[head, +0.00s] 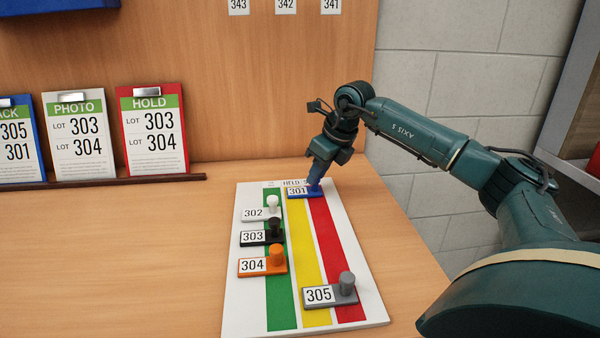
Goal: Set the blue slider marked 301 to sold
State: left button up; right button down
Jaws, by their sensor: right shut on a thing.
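The blue slider marked 301 (300,192) lies in the top row of a white board (237,300) with green, yellow and red stripes. Its label plate is over the yellow stripe. Its knob end is at the upper end of the red stripe (336,248). My right gripper (315,183) points down and is shut on this slider's knob, which it mostly hides. The board's heading is partly covered; "HELD" and the start of another word show. My left gripper is not in view.
Sliders 302 (255,213), 303 (254,237) and 304 (254,265) have their knobs by the green stripe. Grey slider 305 (320,295) has its knob over red. Clipboards, including the red HOLD one (158,158), stand behind left. The table (120,260) left of the board is clear.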

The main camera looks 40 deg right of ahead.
jog(key=shift+s+d, duration=0.1)
jog(key=shift+d, duration=0.1)
jog(key=c, duration=1.3)
grip_release()
jog(key=p+v, duration=0.1)
jog(key=v, duration=1.2)
jog(key=shift+r, duration=0.1)
jog(key=shift+a, duration=0.1)
